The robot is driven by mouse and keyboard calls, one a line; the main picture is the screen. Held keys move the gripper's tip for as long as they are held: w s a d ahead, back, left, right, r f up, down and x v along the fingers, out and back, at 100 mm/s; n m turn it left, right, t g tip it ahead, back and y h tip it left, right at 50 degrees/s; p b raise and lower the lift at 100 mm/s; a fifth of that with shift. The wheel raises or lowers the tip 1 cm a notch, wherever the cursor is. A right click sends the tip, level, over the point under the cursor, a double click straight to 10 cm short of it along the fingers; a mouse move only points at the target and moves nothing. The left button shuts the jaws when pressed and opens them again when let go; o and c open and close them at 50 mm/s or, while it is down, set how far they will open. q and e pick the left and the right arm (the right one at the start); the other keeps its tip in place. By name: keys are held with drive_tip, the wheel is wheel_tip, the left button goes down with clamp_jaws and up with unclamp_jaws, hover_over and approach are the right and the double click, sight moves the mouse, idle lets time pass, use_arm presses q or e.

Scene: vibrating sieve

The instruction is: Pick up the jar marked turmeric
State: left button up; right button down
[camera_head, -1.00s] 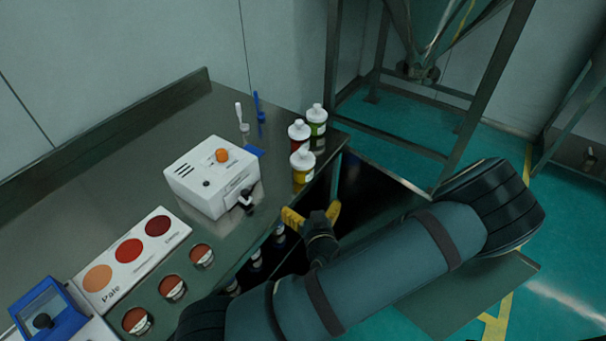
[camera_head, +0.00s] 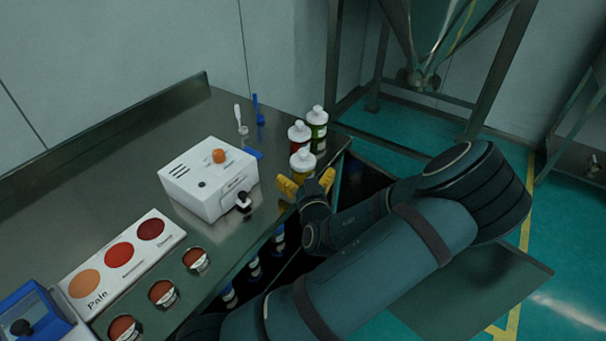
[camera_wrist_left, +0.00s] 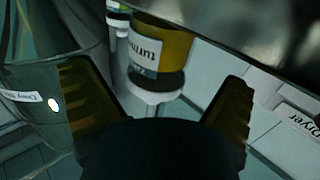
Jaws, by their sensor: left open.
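The turmeric jar is yellow with a white cap (camera_head: 302,159) and stands at the right front edge of the steel counter. In the left wrist view the jar (camera_wrist_left: 163,45) shows its yellow body and a white label reading turmeric, ahead of the fingers. My left gripper (camera_head: 306,184) has yellow fingers and is open, just in front of the jar. The fingers hide the jar's lower part in the head view. In the left wrist view my left gripper (camera_wrist_left: 160,105) is spread with nothing between its pads. My right gripper is not in view.
A red jar (camera_head: 299,137) and a green jar (camera_head: 317,128) stand close behind the turmeric jar. A white machine (camera_head: 208,178) with an orange knob stands to the left. Several jars sit below the counter edge. A metal frame (camera_head: 491,75) stands behind.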

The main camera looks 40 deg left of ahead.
sight(301, 161)
use_arm(q)
drive_tip(key=shift+b+x, duration=0.35)
drive_tip(key=shift+x, duration=2.35)
drive_tip(key=shift+d, duration=0.1)
drive_tip(key=c, duration=1.6)
